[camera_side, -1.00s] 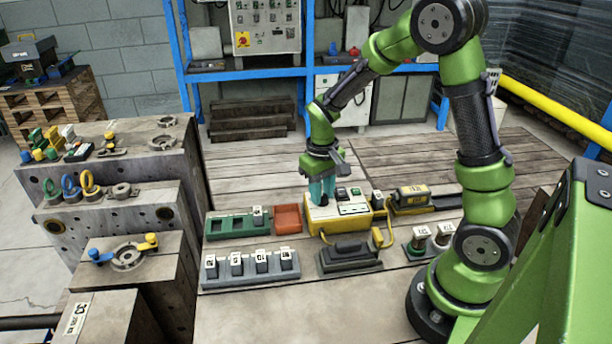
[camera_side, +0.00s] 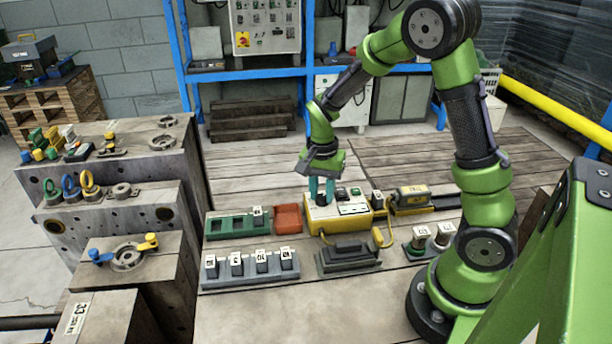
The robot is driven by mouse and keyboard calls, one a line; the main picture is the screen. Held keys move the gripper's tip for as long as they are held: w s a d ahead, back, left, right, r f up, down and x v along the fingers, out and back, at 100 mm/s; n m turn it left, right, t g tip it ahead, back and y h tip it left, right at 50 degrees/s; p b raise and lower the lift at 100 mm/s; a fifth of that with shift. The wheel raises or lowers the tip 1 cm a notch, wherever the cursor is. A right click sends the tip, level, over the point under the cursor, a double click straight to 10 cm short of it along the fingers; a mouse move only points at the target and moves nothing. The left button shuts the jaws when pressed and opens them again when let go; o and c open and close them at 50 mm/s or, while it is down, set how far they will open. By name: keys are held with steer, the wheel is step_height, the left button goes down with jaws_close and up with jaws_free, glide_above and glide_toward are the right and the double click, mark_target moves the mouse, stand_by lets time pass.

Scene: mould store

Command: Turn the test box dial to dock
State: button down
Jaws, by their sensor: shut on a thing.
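The yellow test box (camera_side: 325,226) stands on the wooden bench, with white label plates on its top and a yellow cable at its right. My gripper (camera_side: 321,199) points down at the left part of the box top, with its teal fingers shut on the dial there. The fingers cover most of the dial, so its pointer and the dock mark cannot be read.
A green tray (camera_side: 222,236) and a red-orange bin (camera_side: 288,218) lie left of the box. A grey rack with several labelled blocks (camera_side: 250,282) and a dark handled block (camera_side: 347,258) are in front. A yellow-black device (camera_side: 412,196) is at the right.

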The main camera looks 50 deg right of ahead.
mark_target(321, 195)
steer(key=m, duration=0.4)
steer(key=shift+m, duration=0.4)
steer(key=m, duration=0.4)
steer(key=shift+r, duration=0.1)
steer(key=shift+m, duration=0.3)
steer(key=c, duration=0.8)
jaws_free()
steer(key=shift+c, duration=0.2)
step_height(321, 195, up, 17)
steer(key=shift+w+d, duration=0.15)
